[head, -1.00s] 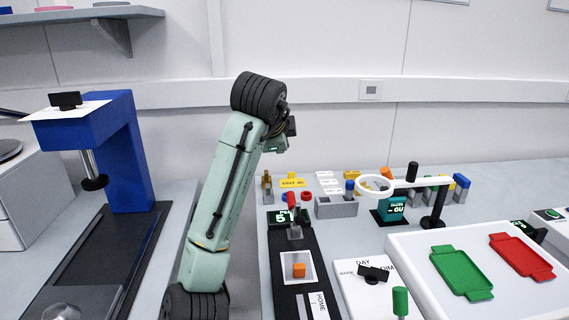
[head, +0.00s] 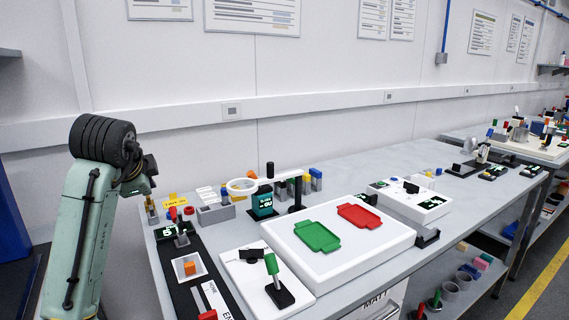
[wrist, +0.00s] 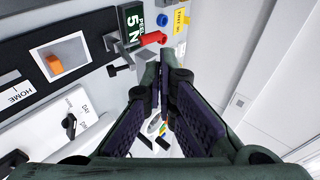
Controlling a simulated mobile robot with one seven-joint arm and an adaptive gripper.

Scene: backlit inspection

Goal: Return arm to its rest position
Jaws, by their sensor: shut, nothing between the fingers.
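My arm (head: 90,210) stands raised at the left of the head view, its wrist bent over near the left end of the bench. My gripper (wrist: 167,70) shows in the wrist view with its two dark fingers closed together at the tips and nothing between them. It hangs above the bench, apart from the things there. In the head view the fingers are mostly hidden behind the wrist. An orange block (head: 190,268) sits in a white square on a black fixture (head: 182,290); the block also shows in the wrist view (wrist: 54,63).
Near the gripper are a red knob (wrist: 152,38) and a display reading 5 N (wrist: 132,22). A ring magnifier (head: 243,186) stands behind. A green tray (head: 317,237) and a red tray (head: 360,216) lie on a white platform (head: 345,262).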

